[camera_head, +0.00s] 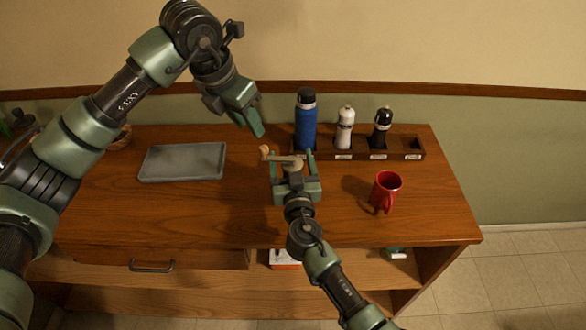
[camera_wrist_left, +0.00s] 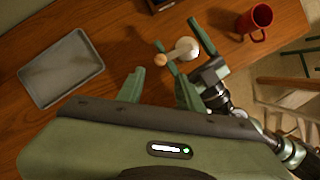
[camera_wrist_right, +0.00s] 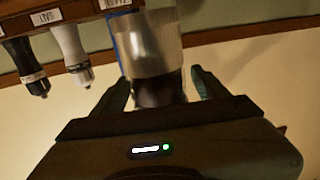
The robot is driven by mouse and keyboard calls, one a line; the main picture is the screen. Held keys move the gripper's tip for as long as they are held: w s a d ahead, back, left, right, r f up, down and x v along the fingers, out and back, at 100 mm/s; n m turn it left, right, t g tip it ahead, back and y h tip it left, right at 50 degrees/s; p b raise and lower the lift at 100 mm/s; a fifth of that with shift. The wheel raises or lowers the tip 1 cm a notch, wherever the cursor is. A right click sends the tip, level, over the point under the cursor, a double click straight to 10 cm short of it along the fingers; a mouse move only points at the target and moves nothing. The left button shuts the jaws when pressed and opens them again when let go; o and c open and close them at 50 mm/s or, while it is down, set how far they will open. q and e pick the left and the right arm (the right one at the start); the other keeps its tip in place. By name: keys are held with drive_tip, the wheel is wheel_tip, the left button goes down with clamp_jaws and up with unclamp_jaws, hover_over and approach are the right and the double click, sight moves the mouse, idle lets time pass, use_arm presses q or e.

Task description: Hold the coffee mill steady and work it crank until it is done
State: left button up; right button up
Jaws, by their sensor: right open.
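The coffee mill (camera_head: 294,168) stands on the wooden counter, with its crank arm and round wooden knob (camera_head: 264,152) pointing left. The left wrist view shows its pale round top (camera_wrist_left: 187,47) and the knob (camera_wrist_left: 160,60). My right gripper (camera_head: 291,154) is open, its fingers on either side of the mill; contact cannot be told.
A wooden rack (camera_head: 398,147) at the back holds a blue bottle (camera_head: 305,122), a white grinder (camera_head: 345,127) and a black grinder (camera_head: 381,128); its rightmost slot is empty. A red mug (camera_head: 385,190) stands right, a grey tray (camera_head: 183,162) lies left.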

drive_tip(key=shift+w, duration=0.3)
